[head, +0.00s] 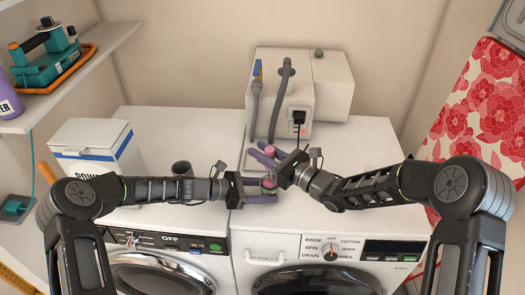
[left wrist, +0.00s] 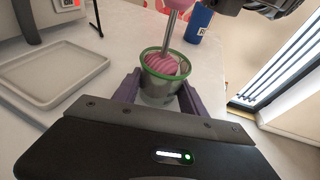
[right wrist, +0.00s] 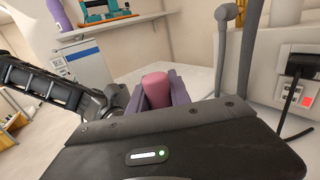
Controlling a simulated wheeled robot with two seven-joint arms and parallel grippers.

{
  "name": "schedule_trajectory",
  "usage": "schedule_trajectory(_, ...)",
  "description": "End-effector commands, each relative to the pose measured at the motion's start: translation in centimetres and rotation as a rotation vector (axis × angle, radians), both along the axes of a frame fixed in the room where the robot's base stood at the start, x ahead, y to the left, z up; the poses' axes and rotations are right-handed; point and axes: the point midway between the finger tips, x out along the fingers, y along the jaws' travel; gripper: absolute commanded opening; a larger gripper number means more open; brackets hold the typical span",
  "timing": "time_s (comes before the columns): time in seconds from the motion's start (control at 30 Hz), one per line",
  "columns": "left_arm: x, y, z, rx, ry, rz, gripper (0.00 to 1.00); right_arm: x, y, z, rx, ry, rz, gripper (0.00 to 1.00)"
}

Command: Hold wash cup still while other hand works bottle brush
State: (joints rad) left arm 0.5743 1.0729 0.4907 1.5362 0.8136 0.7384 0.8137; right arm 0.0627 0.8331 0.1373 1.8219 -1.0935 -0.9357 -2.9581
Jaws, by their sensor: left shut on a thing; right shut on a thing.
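The wash cup (left wrist: 158,93) is a clear, greyish cup with a green rim, upright in the left wrist view. My left gripper (left wrist: 160,100) is shut on it, with a purple finger on either side. The bottle brush has a pink ridged head (left wrist: 163,66) inside the cup's mouth and a metal shaft (left wrist: 170,35) rising from it. My right gripper (right wrist: 160,92) is shut on the brush's pink handle (right wrist: 155,86), above the cup. In the head view the grippers meet over the worktop and partly hide the cup. The cup's base is hidden.
A blue cup (left wrist: 198,24) shows in the left wrist view. Worktop at right is clear.

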Motion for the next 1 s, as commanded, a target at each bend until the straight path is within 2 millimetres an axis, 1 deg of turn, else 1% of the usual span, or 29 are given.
schedule_trajectory(0.03,-0.11,-0.20,0.08,-0.003,-0.001,-0.004,0.27,-0.17,0.24,-0.11,0.000,0.004,0.003,0.00)
schedule_trajectory(0.27,-0.08,-0.19,0.09,-0.003,-0.001,-0.004,0.27,-0.20,0.27,-0.10,0.002,0.004,0.003,0.00)
schedule_trajectory(0.47,-0.05,-0.17,0.09,-0.003,-0.001,-0.003,0.27,-0.65,0.49,-0.09,0.001,0.004,0.005,0.00)
schedule_trajectory(1.0,0.04,-0.07,0.10,-0.002,-0.002,0.000,0.27,-1.09,0.33,-0.15,0.000,0.006,0.003,0.00)
